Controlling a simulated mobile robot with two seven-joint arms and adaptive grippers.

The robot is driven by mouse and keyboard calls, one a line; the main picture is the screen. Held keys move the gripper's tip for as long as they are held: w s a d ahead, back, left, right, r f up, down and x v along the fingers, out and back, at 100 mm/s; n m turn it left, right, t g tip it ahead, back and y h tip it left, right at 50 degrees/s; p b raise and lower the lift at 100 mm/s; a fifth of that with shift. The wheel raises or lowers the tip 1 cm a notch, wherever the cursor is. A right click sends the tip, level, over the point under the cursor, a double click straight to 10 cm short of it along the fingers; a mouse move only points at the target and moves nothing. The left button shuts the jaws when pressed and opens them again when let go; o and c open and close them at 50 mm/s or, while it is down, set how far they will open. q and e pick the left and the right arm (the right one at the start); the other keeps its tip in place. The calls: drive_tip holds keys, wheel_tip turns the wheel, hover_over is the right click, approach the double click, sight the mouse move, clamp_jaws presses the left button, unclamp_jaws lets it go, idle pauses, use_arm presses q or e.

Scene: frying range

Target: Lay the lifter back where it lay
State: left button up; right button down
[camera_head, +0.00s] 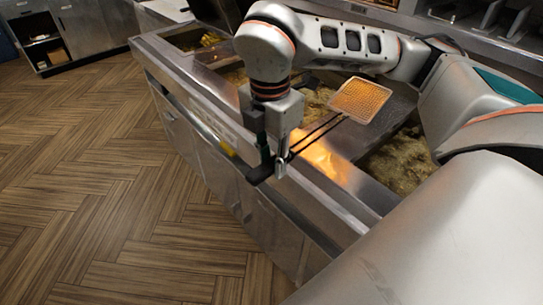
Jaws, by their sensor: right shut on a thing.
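The lifter has a square, orange-lit mesh head (360,100) and a long, thin dark handle. My right gripper (270,172) is shut on the handle's near end, at the front edge of the frying range (335,165). The handle slants up to the right from the gripper, and the head is over the range top. I cannot tell whether the head touches the metal or hangs just above it. My left gripper is not in view.
Vats of yellowish-brown oil or food (400,160) lie open in the range on both sides of a bare metal strip. More counters (85,25) stand at the back left. Wood-patterned floor (110,170) is clear at the left.

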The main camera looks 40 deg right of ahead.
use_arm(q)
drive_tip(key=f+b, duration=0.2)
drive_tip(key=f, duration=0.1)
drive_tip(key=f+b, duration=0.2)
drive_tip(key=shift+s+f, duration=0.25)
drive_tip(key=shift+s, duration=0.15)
use_arm(e)
wheel_tip(320, 180, down, 7)
drive_tip(key=shift+w, duration=0.15)
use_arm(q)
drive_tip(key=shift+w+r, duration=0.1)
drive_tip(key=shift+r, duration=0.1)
use_arm(e)
drive_tip(key=shift+w, duration=0.1)
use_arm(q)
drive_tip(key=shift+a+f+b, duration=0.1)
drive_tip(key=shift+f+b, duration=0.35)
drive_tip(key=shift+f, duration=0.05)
use_arm(e)
drive_tip(key=shift+m+h, duration=0.5)
drive_tip(key=shift+m, duration=0.1)
drive_tip(key=shift+w+a+f, duration=0.15)
drive_tip(key=shift+w+f, duration=0.5)
drive_tip(key=shift+w, duration=0.25)
drive_tip(key=shift+w+a+f, duration=0.15)
drive_tip(key=shift+w+f, duration=0.45)
drive_tip(key=shift+w, duration=0.3)
drive_tip(key=c, duration=1.7)
unclamp_jaws()
